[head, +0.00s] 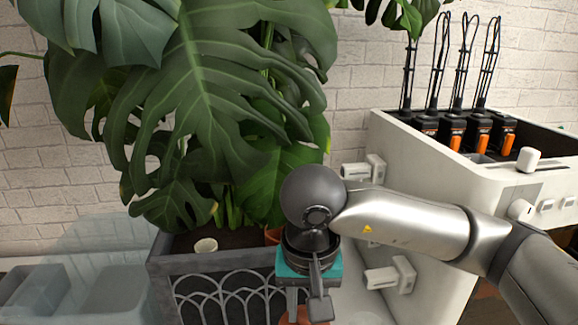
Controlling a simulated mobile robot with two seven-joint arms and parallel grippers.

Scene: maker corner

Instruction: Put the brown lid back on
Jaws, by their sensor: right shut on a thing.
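My right gripper (306,303) points down at the bottom middle of the head view, in front of the dark planter. It is shut on a brown-orange thing (289,321), which looks like the brown lid. Only a small part of that thing shows at the bottom edge, around the fingers; the rest is hidden or out of view. I cannot make out the container that the lid belongs to. My left gripper is not in view.
Clear bins (118,290) are at left. A white cabinet (440,160) with several black-and-orange tools is at right, its handles sticking out.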

